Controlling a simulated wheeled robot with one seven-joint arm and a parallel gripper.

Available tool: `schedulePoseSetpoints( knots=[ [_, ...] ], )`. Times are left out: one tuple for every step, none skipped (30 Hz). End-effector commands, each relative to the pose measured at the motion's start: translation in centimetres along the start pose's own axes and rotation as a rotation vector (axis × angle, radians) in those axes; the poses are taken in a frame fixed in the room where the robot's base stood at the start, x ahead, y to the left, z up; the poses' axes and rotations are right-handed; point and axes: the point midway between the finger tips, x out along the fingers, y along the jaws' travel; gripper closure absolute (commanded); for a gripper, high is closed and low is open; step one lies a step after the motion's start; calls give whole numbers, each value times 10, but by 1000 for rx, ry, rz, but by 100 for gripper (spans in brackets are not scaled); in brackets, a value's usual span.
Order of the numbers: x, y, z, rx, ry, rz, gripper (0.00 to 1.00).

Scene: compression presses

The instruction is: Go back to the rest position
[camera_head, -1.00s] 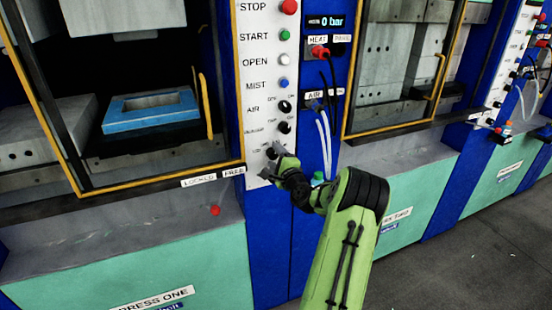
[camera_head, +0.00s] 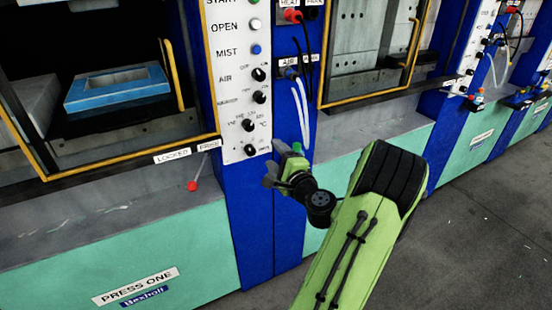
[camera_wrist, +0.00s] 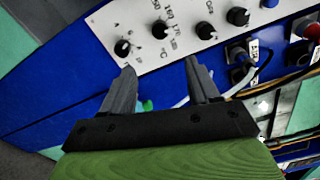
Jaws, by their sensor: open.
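My gripper (camera_head: 275,165) is open and empty, a little in front of the blue column of press one, just below and right of its white control panel (camera_head: 238,110). The wrist view shows my gripper's two grey fingers (camera_wrist: 160,82) spread apart with nothing between them. Beyond the fingers is the panel, with its lowest black knob (camera_wrist: 123,48) near the left fingertip. The fingers look apart from the knob. My green arm reaches in from the lower right of the head view. A small green item (camera_head: 297,147) shows just behind my gripper, partly hidden.
Press one holds a blue-framed block (camera_head: 118,86) in its opening. A red-tipped lever (camera_head: 193,185) stands on its ledge. White hoses (camera_head: 300,105) and a red plug (camera_head: 291,15) are on the blue column. Grey floor (camera_head: 480,230) is clear at the right.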

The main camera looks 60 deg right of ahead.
Motion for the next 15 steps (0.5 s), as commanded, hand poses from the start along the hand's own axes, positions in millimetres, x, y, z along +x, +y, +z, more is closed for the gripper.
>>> schedulePoseSetpoints(
  knots=[
    [0, 0, 0, 0, 0, 0, 40],
    [0, 0, 0, 0, 0, 0, 40],
    [0, 0, 0, 0, 0, 0, 40],
    [0, 0, 0, 0, 0, 0, 40],
    [0, 0, 0, 0, 0, 0, 40],
    [0, 0, 0, 0, 0, 0, 40],
    [1, 0, 0, 0, 0, 0, 40],
    [1, 0, 0, 0, 0, 0, 40],
    [1, 0, 0, 0, 0, 0, 40],
    [1, 0, 0, 0, 0, 0, 40],
    [1, 0, 0, 0, 0, 0, 40],
    [1, 0, 0, 0, 0, 0, 40],
    [1, 0, 0, 0, 0, 0, 40],
    [1, 0, 0, -1, -1, 1, 40],
    [2, 0, 4, -9, -10, 6, 40]
  ],
)
